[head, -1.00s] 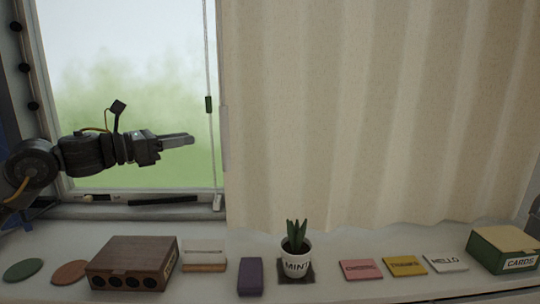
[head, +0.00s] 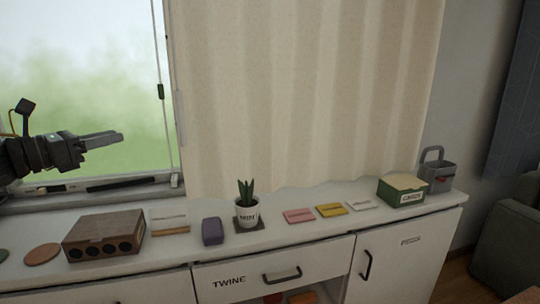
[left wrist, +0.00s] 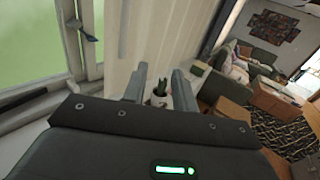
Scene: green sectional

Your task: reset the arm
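My left gripper (head: 101,141) reaches in from the left in the head view, raised in front of the window and above the cabinet top. In the left wrist view its two fingers (left wrist: 158,84) stand apart with a gap between them, and nothing is held. The potted plant marked MINT shows beyond that gap, well away from the fingers. My right gripper is not in view.
A beige curtain (head: 300,90) hangs behind. A drawer below stands partly open.

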